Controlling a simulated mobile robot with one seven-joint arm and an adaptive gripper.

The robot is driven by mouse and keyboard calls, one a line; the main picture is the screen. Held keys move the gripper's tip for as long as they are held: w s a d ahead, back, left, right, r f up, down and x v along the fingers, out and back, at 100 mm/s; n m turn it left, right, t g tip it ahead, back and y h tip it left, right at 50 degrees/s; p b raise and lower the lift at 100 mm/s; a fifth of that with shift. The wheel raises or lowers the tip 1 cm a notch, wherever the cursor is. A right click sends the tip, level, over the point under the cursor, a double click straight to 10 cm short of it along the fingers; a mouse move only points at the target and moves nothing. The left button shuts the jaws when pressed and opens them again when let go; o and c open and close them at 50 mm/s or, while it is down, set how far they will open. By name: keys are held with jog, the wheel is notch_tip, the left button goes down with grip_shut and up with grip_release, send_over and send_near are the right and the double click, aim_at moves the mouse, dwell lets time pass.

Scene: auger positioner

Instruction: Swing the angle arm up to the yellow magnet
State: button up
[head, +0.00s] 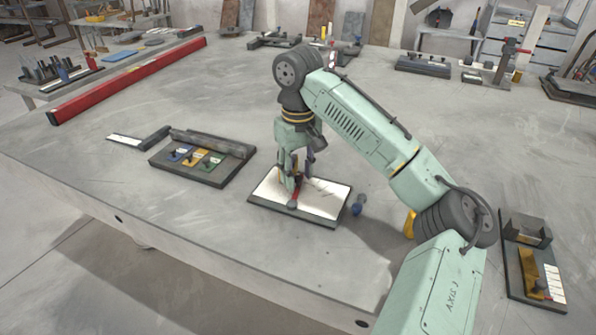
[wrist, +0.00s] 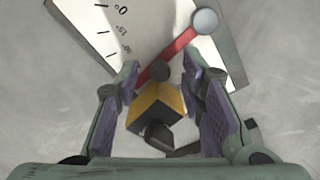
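A white angle plate (head: 328,196) in a dark frame lies on the table; its printed angle scale shows in the wrist view (wrist: 105,35). The red angle arm (head: 297,189) lies across it with a grey ball knob (head: 292,204); both show in the wrist view, the arm (wrist: 179,45) and the knob (wrist: 205,21). My gripper (head: 297,172) points down over the plate and hides part of the arm. In the wrist view a yellow block with black parts (wrist: 157,101), apparently the yellow magnet, sits between my spread fingers (wrist: 170,80). Whether the fingers press it is unclear.
Left of the plate, a dark tray (head: 214,178) holds blue, yellow and green pieces. A blue knobbed piece (head: 357,206) stands just right of the plate. Another dark fixture (head: 517,283) is at the right edge. A red beam (head: 130,82) lies at the back left.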

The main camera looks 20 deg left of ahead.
aim_at(298, 177)
jog(key=shift+r, duration=0.1)
notch_tip(298, 177, up, 12)
dwell(0.4)
